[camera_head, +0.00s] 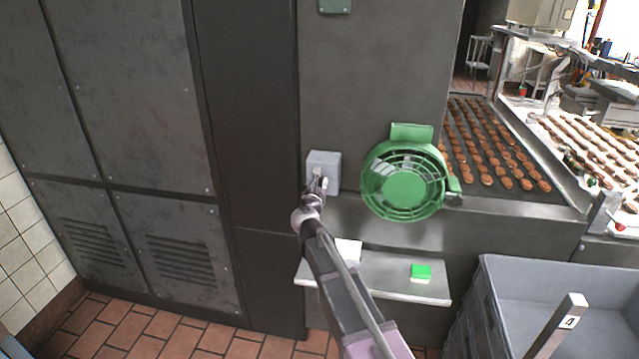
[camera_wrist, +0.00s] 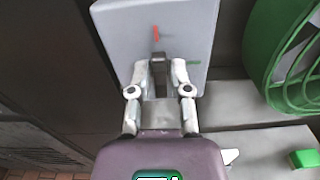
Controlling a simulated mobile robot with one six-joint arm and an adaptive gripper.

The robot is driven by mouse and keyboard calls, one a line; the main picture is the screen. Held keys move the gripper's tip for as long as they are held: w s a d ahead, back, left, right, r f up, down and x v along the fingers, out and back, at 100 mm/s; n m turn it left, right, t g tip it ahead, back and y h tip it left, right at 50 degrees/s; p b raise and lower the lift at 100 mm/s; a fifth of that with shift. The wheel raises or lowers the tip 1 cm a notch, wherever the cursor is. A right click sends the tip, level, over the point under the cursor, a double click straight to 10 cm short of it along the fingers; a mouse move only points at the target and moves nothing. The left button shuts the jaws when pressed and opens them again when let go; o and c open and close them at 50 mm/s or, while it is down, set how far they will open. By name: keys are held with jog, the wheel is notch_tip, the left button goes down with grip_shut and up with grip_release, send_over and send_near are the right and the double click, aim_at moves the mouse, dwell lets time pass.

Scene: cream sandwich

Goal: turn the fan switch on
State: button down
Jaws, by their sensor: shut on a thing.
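The fan switch is a light grey box (camera_head: 325,159) on the dark machine wall, left of the green fan (camera_head: 403,185). In the wrist view the switch box (camera_wrist: 186,35) fills the upper middle and carries a small red mark (camera_wrist: 156,34). My gripper (camera_head: 319,177) is at the front of the box. In the wrist view my gripper (camera_wrist: 160,72) has its fingers closed on the switch's knob, just below the red mark. The fan's edge (camera_wrist: 290,50) shows at the right.
A grey shelf (camera_head: 385,276) below holds a green block (camera_head: 421,272) and a white item (camera_head: 348,251), partly behind my arm. A grey bin (camera_head: 530,290) stands at the lower right. A conveyor (camera_head: 480,140) with rows of brown biscuits lies behind the fan.

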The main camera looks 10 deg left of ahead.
jog(key=m, duration=0.4)
jog(key=shift+d, duration=0.1)
jog(key=m, duration=0.4)
jog(key=shift+f+m, duration=0.1)
jog(key=shift+m, duration=0.2)
jog(key=m, duration=0.4)
jog(key=shift+d+m, duration=0.1)
jog(key=shift+m, duration=0.2)
jog(key=m, duration=0.4)
jog(key=shift+f, duration=0.15)
jog(key=c, duration=0.7)
grip_release()
